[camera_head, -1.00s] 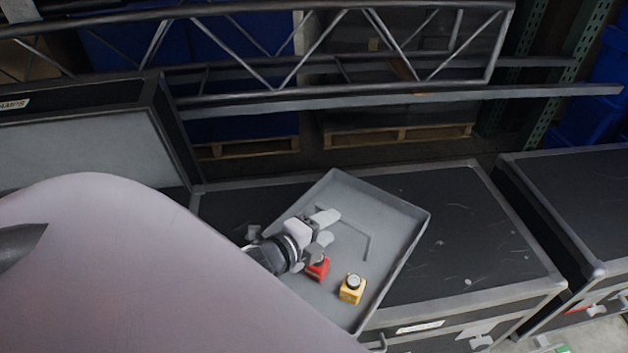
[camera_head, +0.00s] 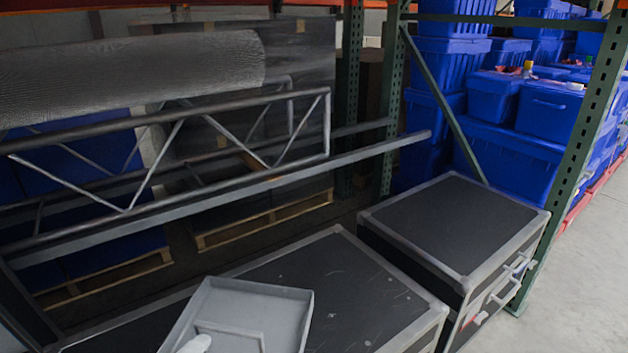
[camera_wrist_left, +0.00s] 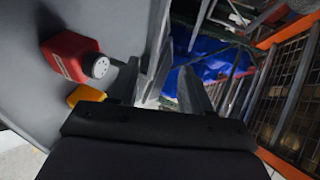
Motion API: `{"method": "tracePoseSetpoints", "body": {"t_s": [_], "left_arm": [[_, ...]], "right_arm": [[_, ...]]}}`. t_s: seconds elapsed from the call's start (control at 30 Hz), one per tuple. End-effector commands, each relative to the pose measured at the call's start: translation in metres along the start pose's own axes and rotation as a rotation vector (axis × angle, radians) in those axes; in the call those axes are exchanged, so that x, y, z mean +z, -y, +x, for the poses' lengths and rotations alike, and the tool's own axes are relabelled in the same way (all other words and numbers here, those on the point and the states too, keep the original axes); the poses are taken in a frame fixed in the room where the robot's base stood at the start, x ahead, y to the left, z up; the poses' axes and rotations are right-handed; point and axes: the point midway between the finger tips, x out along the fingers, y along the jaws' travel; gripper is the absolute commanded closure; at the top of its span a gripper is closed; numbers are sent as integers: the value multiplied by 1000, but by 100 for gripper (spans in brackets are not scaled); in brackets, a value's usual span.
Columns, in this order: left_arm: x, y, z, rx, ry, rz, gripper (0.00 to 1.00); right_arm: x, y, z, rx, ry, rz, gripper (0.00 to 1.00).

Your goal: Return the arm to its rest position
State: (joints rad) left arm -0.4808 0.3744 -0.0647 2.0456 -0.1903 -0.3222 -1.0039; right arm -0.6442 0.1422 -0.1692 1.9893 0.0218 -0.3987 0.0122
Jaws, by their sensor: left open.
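My left gripper (camera_wrist_left: 160,88) shows in the left wrist view with its two dark fingers apart and nothing between them. In the head view, only a pale tip at the bottom edge, over the tray, may be part of it. The grey tray (camera_head: 262,306) lies on a black case and is cut off by the bottom edge. In the left wrist view a red item (camera_wrist_left: 72,56) with a pale round cap is in the tray, left of the fingers. A yellow item (camera_wrist_left: 86,95) is partly hidden behind the gripper. My right gripper is not in view.
The black case (camera_head: 350,285) under the tray has bare top to the right. Another black case (camera_head: 450,225) stands beyond a narrow gap. A metal truss (camera_head: 180,150) and green rack posts stand behind. Blue totes (camera_head: 455,80) are stacked at the back right. Grey floor is clear at far right.

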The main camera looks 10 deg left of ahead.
Motion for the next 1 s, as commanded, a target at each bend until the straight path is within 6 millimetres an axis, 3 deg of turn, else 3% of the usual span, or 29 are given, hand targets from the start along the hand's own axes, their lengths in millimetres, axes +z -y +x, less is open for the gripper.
{"method": "tracePoseSetpoints", "body": {"t_s": [0.17,0.5,0.7,1.0], "left_arm": [[-9,-6,-8,39,-4,-157,51],[-57,-46,-49,230,55,-964,51],[-82,-62,-69,306,118,-1318,51],[-90,-69,-75,329,146,-1450,51]], "right_arm": [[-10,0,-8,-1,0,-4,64],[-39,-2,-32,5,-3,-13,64],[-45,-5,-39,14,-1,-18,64],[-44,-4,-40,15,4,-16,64]]}}
